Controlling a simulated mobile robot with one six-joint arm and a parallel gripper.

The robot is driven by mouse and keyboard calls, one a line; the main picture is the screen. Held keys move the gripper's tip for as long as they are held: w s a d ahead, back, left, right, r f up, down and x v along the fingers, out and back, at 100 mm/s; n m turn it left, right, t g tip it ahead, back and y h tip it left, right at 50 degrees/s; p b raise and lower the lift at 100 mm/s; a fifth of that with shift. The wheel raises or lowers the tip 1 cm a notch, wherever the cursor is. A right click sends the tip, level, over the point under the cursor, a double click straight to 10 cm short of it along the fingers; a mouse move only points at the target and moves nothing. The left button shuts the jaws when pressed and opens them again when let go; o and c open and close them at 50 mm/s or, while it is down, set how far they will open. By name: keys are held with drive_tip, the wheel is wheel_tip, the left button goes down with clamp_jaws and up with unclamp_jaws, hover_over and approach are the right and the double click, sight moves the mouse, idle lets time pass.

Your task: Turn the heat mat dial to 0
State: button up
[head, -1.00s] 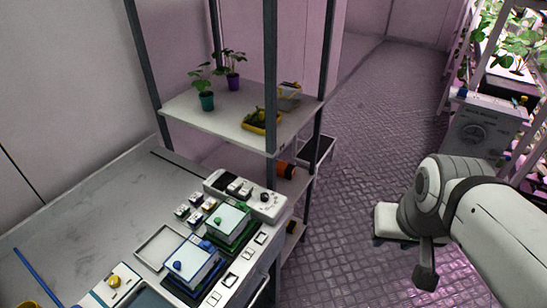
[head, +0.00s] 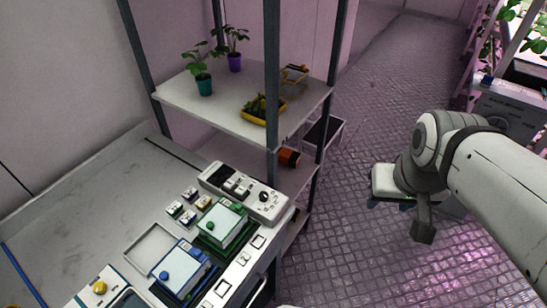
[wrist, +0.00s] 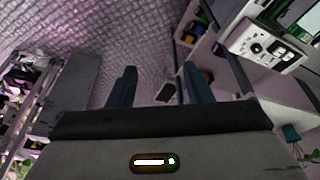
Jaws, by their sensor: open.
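A white control box (head: 245,195) lies on the bench near its right end, with a dark display, switches and a black dial (head: 264,197). It also shows at the upper right of the wrist view (wrist: 281,53), with its dial (wrist: 257,48). The dial's marks are too small to read. My gripper (wrist: 160,86) is open and empty, its two dark fingers apart in the wrist view. In the head view my arm is on the right, over the floor, well apart from the bench and the box.
A larger grey box with a round dial (head: 495,121) is on the right rack, partly hidden by my arm. A shelf unit (head: 185,92) with potted plants and a yellow tray (head: 265,116) stands behind the bench. Green and blue boxes sit beside the control box. The floor between is clear.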

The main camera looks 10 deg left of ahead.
drive_tip(key=w+a+f+n+g, duration=0.25)
drive_tip(key=w+a+n, duration=0.25)
drive_tip(key=w+a, duration=0.5)
drive_tip(key=n, duration=0.6)
approach(263, 194)
drive_tip(key=shift+w+d+f+g, duration=0.2)
drive_tip(key=shift+w+g, duration=0.05)
drive_tip(key=shift+g, duration=0.1)
drive_tip(key=shift+a+f, duration=0.25)
drive_tip(key=shift+f, duration=0.05)
wheel_tip(263, 194, down, 8)
drive_tip(key=shift+r+p, duration=0.2)
drive_tip(key=shift+p, duration=0.4)
drive_tip(key=shift+c, duration=0.4)
drive_tip(key=c, duration=0.9)
